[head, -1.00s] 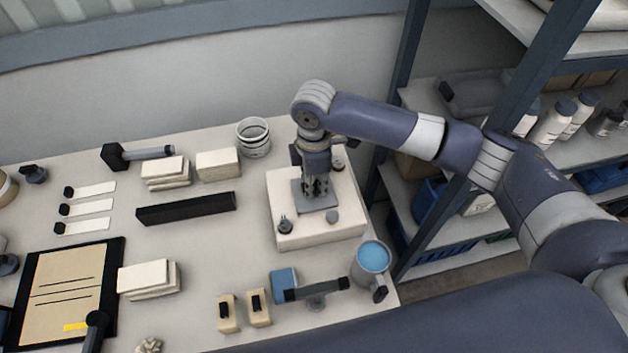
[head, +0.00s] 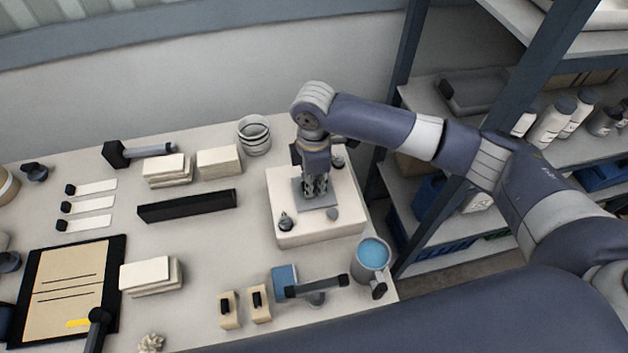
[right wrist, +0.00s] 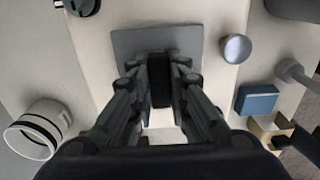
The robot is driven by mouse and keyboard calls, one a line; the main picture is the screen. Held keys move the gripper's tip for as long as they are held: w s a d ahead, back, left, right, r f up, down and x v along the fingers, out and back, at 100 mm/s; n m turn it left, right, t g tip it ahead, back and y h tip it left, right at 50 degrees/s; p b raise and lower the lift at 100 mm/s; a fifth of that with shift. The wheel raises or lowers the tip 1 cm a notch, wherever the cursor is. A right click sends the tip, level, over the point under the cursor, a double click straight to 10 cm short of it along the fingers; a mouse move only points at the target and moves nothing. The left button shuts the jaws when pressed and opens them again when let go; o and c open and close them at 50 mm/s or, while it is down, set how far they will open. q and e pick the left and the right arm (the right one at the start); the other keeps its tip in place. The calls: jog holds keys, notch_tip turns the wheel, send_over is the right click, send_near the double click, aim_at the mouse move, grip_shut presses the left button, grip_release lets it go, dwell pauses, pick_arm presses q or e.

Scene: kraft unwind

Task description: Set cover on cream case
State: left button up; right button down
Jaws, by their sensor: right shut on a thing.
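The cream case (head: 318,233) is a low, pale box at the right end of the table. A flat grey square plate, which looks like the cover (head: 327,206), lies level on or just above its top; I cannot tell if there is a gap. My right gripper (head: 316,190) points down over the plate. In the right wrist view, the fingers (right wrist: 160,78) are shut on the black upright handle in the middle of the grey cover (right wrist: 125,42). The fingers hide part of the cover. My left gripper is not in view.
Knobs stand on the case top: a dark one (head: 286,223) and a grey round one (head: 332,214). A blue-filled mug (head: 374,256) stands in front right, a ringed white cup (head: 254,136) behind left. A black bar (head: 187,206) lies left. A shelf rack rises at right.

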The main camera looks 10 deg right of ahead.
jog(key=c, duration=1.5)
grip_release()
jog(key=shift+o, duration=0.2)
notch_tip(320, 180, up, 12)
